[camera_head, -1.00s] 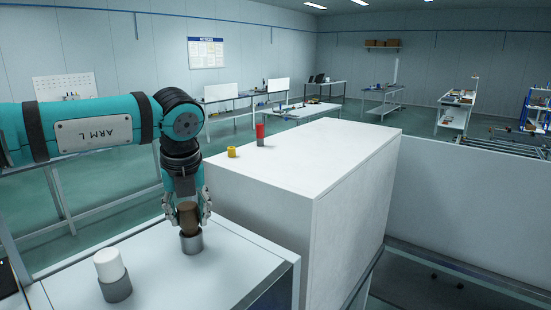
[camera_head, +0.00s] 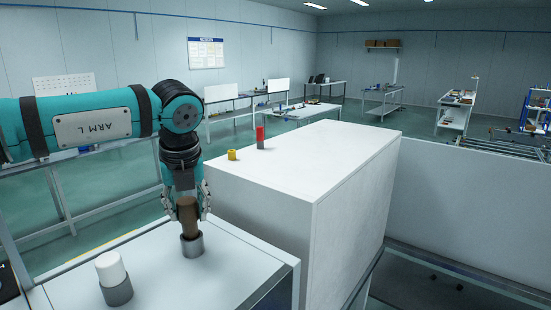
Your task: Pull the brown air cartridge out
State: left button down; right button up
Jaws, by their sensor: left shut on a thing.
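The brown air cartridge (camera_head: 189,221) stands upright at the grey round socket (camera_head: 192,245) on the white panel top. A good length of its brown body shows above the socket rim, and its lower end still appears to be at the socket. My left gripper (camera_head: 188,212) points down from above and is shut on the cartridge's upper part, one finger on each side. My right gripper is not in view.
A white cartridge (camera_head: 111,268) sits in another grey socket (camera_head: 118,292) to the left on the panel top (camera_head: 215,285). A tall white box (camera_head: 340,175) stands close on the right, with a red cartridge (camera_head: 260,132) and a small yellow piece (camera_head: 232,155) on top.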

aim_at(187, 203)
pick_arm(q)
jog(key=shift+r, duration=0.7)
jog(key=shift+p, duration=0.3)
jog(key=shift+r+p, duration=1.2)
jog(key=shift+r, duration=1.3)
notch_tip(187, 203, up, 8)
jog(key=p, duration=0.4)
jog(key=shift+f, duration=0.25)
jog(key=shift+f, duration=0.1)
